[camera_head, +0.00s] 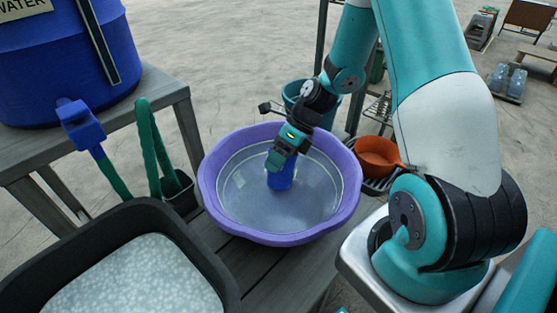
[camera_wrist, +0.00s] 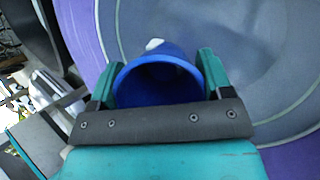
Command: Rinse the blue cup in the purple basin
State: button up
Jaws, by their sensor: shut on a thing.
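The blue cup (camera_head: 281,177) is held in my gripper (camera_head: 277,159) over the inside of the purple basin (camera_head: 210,186). In the wrist view the cup (camera_wrist: 178,54) sits between the two green fingers of my gripper (camera_wrist: 160,80), with its open rim facing the camera. A small white patch shows at the cup's far edge. The basin's purple wall (camera_wrist: 80,35) and grey-blue inside also show there. The basin stands on the grey slatted table and seems to hold clear water. Whether the cup's lower end is in the water or just above it, I cannot tell.
A blue water barrel (camera_head: 65,60) with a tap (camera_head: 80,125) stands at the left. A black tray (camera_head: 120,240) with a pale speckled surface is at front left. A green-handled item (camera_head: 150,150) stands in a dark holder. An orange pan (camera_head: 377,152) sits right of the basin.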

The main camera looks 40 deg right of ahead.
notch_tip(320, 180, down, 9)
jog(key=b, duration=0.9)
jog(key=shift+r, duration=0.1)
jog(key=shift+f, duration=0.55)
jog(key=shift+r+p, duration=0.15)
jog(key=shift+p, duration=0.4)
